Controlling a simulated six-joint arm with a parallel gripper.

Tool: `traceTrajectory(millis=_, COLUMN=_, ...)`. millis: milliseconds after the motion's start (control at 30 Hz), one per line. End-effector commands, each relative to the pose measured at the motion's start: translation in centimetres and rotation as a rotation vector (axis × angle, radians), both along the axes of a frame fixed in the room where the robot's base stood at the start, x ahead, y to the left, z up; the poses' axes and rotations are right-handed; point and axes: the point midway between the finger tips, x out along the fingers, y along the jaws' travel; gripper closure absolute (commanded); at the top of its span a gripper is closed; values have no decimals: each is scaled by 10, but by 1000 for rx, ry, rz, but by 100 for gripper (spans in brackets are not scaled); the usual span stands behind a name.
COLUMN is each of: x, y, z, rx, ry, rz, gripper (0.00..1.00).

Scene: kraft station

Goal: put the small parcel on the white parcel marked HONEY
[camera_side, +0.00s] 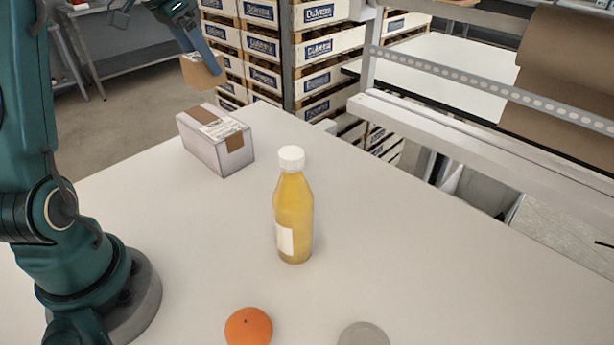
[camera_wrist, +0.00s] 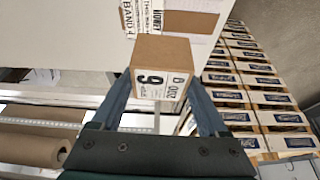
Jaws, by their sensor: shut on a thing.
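The white parcel (camera_side: 216,141) stands on the table's far left, with brown tape and a printed label on top. In the wrist view its top (camera_wrist: 180,20) shows the word HONEY beside the tape. The small parcel (camera_side: 203,70) is a brown cardboard box. It also shows in the wrist view (camera_wrist: 160,55), with a white label on one face. My gripper (camera_wrist: 163,95) is shut on the small parcel, a finger on each side. In the side view the small parcel is held in the air above the white parcel, apart from it. The gripper's upper part is cut off by the frame.
A bottle of yellow juice (camera_side: 293,207) with a white cap stands mid-table. An orange (camera_side: 248,328) and a grey round thing (camera_side: 363,335) are at the front edge of the picture. Stacked crates (camera_side: 318,48) stand behind the table. The table's right side is clear.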

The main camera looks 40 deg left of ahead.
Motion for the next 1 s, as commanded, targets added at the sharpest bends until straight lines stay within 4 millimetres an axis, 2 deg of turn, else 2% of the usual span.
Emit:
traceTrajectory(millis=100, x=0, y=11, z=-8, rx=-5, ry=3, rz=22, gripper=91)
traceTrajectory(millis=300, x=-2, y=11, z=-33, rx=-11, ry=8, rz=28, gripper=91)
traceTrajectory(millis=567, x=-1, y=11, z=-56, rx=-9, ry=6, rz=28, gripper=91)
traceTrajectory(millis=733, x=-1, y=11, z=-80, rx=-11, ry=7, rz=27, gripper=91)
traceTrajectory(millis=1000, x=-1, y=12, z=-86, rx=-4, ry=4, rz=26, gripper=91)
